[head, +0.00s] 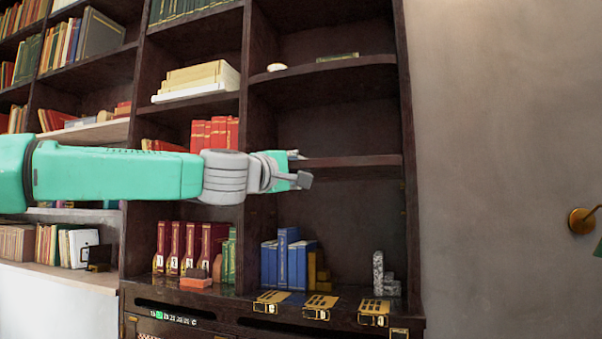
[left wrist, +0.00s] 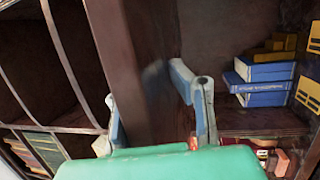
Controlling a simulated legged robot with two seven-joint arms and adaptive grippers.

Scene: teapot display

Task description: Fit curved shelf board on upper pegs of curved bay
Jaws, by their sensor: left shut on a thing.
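The curved shelf board (head: 355,161) lies roughly level across the right-hand dark bay, its right end close to the bay's right side post. My left gripper (head: 298,168) is shut on the board's front edge near its left part, one finger above and one below. In the left wrist view, which is turned on its side, the dark board (left wrist: 138,60) runs between the two fingers. The left end of the board is partly hidden by my gripper. The pegs are not clearly visible, so I cannot tell whether the board touches them. My right gripper is not in view.
A fixed shelf (head: 330,68) with small items is above the board. Below stand blue books (head: 287,258), yellow books (head: 317,270) and grey stone-like blocks (head: 379,272). A wall lamp (head: 582,220) is at the right.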

